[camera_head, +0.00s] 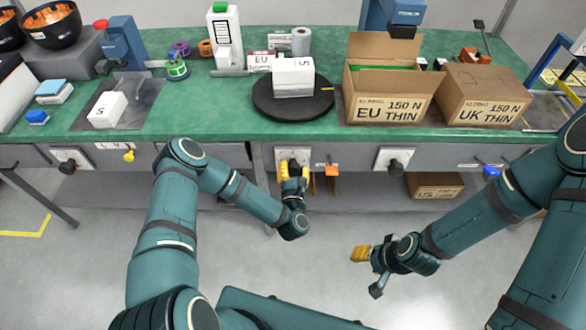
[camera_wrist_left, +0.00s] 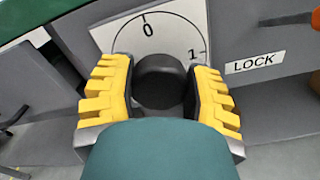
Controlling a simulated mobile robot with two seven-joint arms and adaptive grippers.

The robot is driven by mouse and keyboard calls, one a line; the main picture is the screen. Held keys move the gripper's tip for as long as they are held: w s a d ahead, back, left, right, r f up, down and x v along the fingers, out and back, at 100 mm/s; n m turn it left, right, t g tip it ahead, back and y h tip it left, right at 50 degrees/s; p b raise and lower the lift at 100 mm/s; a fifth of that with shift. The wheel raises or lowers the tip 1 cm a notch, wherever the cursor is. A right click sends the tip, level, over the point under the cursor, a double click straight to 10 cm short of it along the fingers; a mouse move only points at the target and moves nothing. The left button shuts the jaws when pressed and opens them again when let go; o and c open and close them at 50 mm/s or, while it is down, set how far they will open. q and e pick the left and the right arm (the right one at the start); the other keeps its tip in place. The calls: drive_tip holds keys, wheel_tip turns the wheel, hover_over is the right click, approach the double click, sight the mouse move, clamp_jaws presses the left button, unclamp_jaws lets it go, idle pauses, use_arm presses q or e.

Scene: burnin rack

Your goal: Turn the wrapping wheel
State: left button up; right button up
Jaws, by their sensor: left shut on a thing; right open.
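The wrapping wheel appears to be the round black turntable (camera_head: 270,100) on the green bench, with a white box (camera_head: 293,76) standing on it. Below it, on the bench front, a black knob (camera_wrist_left: 160,82) sits on a white dial plate (camera_wrist_left: 88,36) marked 0 and 1. My left gripper (camera_head: 292,170) is shut on this knob. In the left wrist view its yellow fingers (camera_wrist_left: 163,92) lie on either side of the knob. The knob's pointer is hidden. My right gripper (camera_head: 361,254) is open and empty, low in front of the bench.
Another white box (camera_head: 107,110) lies on a grey mat at the left. Other dials (camera_head: 394,159) sit along the bench front. A LOCK label (camera_wrist_left: 254,63) is right of the gripped knob.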

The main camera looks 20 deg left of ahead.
use_arm(q)
drive_tip(key=m, duration=0.3)
drive_tip(key=shift+w+d+r+m, duration=0.1)
drive_tip(key=shift+m, duration=0.2)
drive_tip(key=m+p, duration=0.1)
drive_tip(key=m, duration=0.3)
drive_tip(key=shift+d+m, duration=0.1)
drive_tip(key=shift+m, duration=0.2)
drive_tip(key=m+p, duration=0.1)
drive_tip(key=m, duration=0.6)
drive_tip(key=shift+f, duration=0.2)
drive_tip(key=m, duration=0.4)
drive_tip(key=shift+f+p, duration=0.1)
drive_tip(key=shift+p, duration=0.25)
drive_tip(key=m, duration=0.4)
drive_tip(key=shift+f, duration=0.1)
drive_tip(key=m, duration=0.4)
drive_tip(key=shift+f, duration=0.1)
drive_tip(key=shift+a+m, duration=0.2)
drive_tip(key=shift+m, duration=1.4)
drive_tip(key=shift+f, duration=0.1)
